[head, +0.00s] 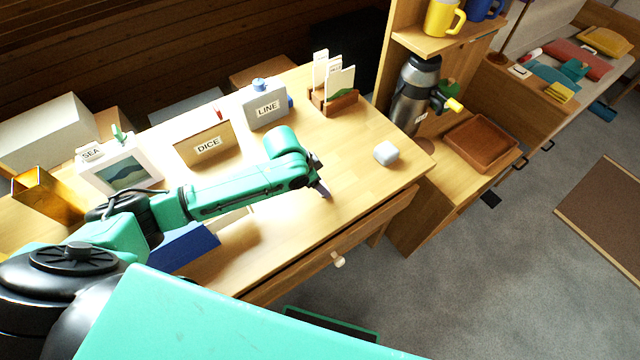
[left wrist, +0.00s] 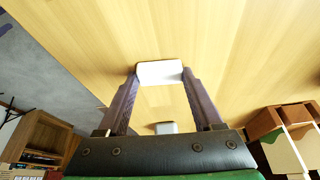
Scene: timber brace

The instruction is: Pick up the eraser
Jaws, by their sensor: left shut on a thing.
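My left gripper (head: 321,189) is low over the desk near its front edge. In the left wrist view its two fingers (left wrist: 160,80) are closed on a white block, which looks like the eraser (left wrist: 160,72), held between the fingertips. In the head view the eraser is hidden by the gripper. I cannot tell whether it touches the desk top. My right gripper is not in view.
A card rack (head: 333,101), the LINE box (head: 265,108) and the DICE box (head: 203,145) stand behind. A drawer knob (head: 338,260) sticks out in front.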

